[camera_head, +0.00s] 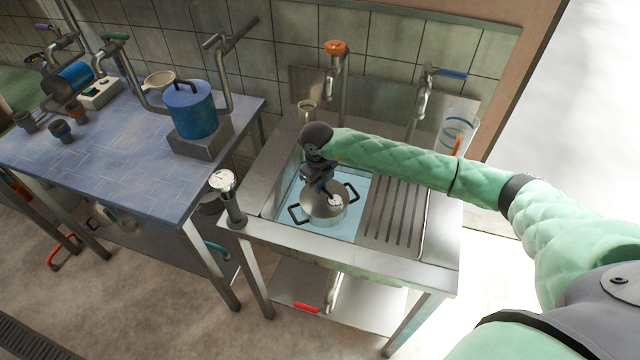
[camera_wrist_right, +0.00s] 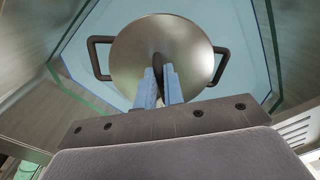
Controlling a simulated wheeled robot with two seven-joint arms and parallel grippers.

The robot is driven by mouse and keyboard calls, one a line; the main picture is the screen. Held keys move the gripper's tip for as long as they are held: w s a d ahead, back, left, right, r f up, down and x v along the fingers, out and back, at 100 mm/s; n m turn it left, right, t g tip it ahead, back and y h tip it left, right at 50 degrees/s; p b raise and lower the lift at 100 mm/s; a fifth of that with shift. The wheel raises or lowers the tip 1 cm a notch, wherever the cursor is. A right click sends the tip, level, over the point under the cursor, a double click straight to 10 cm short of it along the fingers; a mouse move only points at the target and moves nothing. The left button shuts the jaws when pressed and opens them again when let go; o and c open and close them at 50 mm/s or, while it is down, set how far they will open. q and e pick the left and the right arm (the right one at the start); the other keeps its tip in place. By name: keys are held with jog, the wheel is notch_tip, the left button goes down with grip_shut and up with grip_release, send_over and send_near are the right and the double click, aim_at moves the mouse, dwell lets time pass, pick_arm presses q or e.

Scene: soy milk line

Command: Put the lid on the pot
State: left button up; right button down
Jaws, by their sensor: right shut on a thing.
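My right gripper (camera_head: 325,190) reaches down over the sink and is shut on the lid's dark handle. In the right wrist view its two blue fingers (camera_wrist_right: 160,88) stand on either side of this handle. The round metal lid (camera_wrist_right: 130,62) covers the pot's top in that view. The metal pot (camera_head: 325,218), with a black loop handle on each side, is in the light-blue sink basin, directly under the gripper. I cannot tell whether the lid rests fully on the rim. My left gripper is not in view.
The sink unit (camera_head: 286,238) has a ribbed drainboard (camera_head: 395,212) to the right of the basin. Two taps, one with an orange knob (camera_head: 335,47) and one with a blue lever (camera_head: 450,73), stand behind. A blue pot (camera_head: 192,112) stands on the left table (camera_head: 140,165).

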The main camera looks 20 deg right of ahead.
jog(key=shift+f, duration=0.2)
jog(key=c, duration=1.4)
grip_release()
jog(key=shift+c, duration=0.2)
jog(key=shift+r+b, duration=0.45)
jog(key=shift+r, duration=0.05)
jog(key=r+b, duration=0.1)
jog(key=r, duration=0.2)
jog(key=r+b, duration=0.1)
jog(key=r, duration=0.1)
jog(key=shift+a+r, duration=0.2)
jog(key=shift+r, duration=0.65)
jog(key=shift+s, duration=0.1)
